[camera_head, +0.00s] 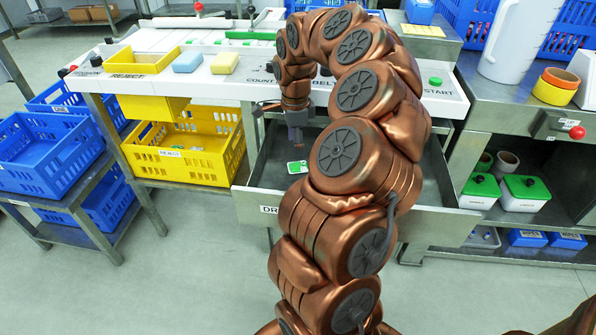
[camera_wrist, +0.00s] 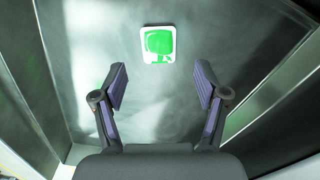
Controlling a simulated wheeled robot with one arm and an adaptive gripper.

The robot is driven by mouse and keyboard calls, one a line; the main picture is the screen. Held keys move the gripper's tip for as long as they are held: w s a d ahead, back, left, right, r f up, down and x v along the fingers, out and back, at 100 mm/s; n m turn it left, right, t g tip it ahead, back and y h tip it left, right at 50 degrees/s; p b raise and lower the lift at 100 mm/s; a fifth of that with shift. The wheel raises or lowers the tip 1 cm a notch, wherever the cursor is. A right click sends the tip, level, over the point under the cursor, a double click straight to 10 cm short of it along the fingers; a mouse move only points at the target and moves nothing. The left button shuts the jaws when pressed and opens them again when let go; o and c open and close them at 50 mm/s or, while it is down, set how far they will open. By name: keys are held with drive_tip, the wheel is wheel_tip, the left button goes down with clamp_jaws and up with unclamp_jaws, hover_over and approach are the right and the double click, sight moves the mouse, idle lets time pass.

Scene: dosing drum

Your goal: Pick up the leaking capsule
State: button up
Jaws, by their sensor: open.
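My gripper (camera_head: 296,138) hangs pointing down into the open drawer (camera_head: 250,207) below the counter. In the wrist view my gripper (camera_wrist: 160,88) is open, with nothing between its two fingers. A small flat white square with a green patch (camera_wrist: 158,44) lies on the grey drawer floor, beyond the fingertips and apart from them. In the head view this white and green piece (camera_head: 297,167) shows just below my gripper. I cannot make out a leaking capsule for certain in either view. My arm hides part of the drawer and the counter.
The metal drawer walls (camera_wrist: 60,60) stand close on both sides of my gripper. A yellow tray (camera_head: 140,62) marked REJECT and two sponge-like blocks (camera_head: 189,61) are on the counter. A yellow crate (camera_head: 185,150) stands left of the drawer. A white jug (camera_head: 520,40) stands at right.

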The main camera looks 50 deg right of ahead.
sight(295, 166)
drive_tip(key=shift+a+f+b, duration=0.15)
drive_tip(key=shift+f+b, duration=0.25)
drive_tip(key=shift+f, duration=3)
drive_tip(key=shift+c, duration=0.2)
drive_tip(key=c, duration=0.8)
